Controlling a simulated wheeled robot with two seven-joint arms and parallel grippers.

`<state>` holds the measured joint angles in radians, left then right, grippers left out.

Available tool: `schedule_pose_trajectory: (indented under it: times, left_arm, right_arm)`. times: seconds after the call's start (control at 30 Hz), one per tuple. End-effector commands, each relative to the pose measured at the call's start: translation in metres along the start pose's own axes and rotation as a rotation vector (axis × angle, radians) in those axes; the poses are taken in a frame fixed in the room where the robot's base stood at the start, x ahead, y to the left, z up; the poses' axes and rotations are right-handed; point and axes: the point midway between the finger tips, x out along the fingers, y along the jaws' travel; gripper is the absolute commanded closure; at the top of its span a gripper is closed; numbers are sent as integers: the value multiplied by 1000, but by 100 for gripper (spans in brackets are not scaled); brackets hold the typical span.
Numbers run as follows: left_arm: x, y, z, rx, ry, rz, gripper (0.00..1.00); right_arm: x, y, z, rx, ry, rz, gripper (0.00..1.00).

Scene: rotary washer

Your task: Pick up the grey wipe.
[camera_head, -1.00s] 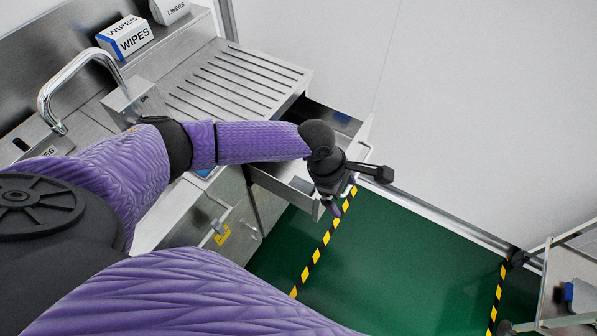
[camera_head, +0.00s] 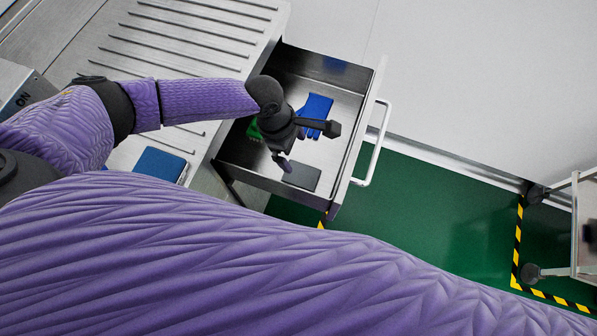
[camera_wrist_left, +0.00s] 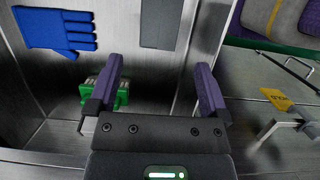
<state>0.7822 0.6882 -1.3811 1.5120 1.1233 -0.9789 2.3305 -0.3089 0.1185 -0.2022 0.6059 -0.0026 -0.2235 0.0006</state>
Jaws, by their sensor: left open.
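The grey wipe (camera_head: 302,176) is a flat dark-grey rectangle lying on the floor of the open steel drawer (camera_head: 345,150), near its front corner. In the left wrist view the wipe (camera_wrist_left: 158,24) shows at the top, beyond my fingertips. My left gripper (camera_head: 284,160) is over the drawer, just left of the wipe in the head view. Its purple-padded fingers (camera_wrist_left: 158,72) are apart with nothing between them. The gripper is apart from the wipe. My right gripper is out of view.
A blue glove (camera_head: 316,112) lies farther back in the drawer. A green item (camera_head: 254,131) is partly hidden behind my gripper. The drawer walls and white handle (camera_head: 377,150) surround this space. A blue item (camera_head: 160,164) is by the ribbed counter (camera_head: 195,40).

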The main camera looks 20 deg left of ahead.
Motion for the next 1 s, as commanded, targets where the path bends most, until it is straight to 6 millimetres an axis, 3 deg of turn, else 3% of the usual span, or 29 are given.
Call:
schedule_pose_trajectory:
  times: [0.03, 0.1, 0.37, 0.6, 0.7, 0.93, 1.0]
  left_arm:
    - [26, -2, -7, -2, -1, -9, 0]
    - [41, -3, -11, -4, -1, -15, 0]
    - [68, -4, -14, -4, -2, -21, 0]
    - [118, -4, -18, -4, 0, -21, 0]
    - [127, -4, -17, -5, -1, -20, 0]
    - [125, -4, -16, -6, -1, -18, 0]
    - [125, -4, -16, -6, 0, -18, 15]
  right_arm:
    - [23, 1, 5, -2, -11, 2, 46]
    - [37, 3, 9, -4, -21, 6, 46]
    - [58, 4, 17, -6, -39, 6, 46]
    - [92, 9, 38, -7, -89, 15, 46]
    - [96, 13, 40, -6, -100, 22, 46]
    - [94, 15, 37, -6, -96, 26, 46]
    - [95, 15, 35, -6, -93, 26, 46]
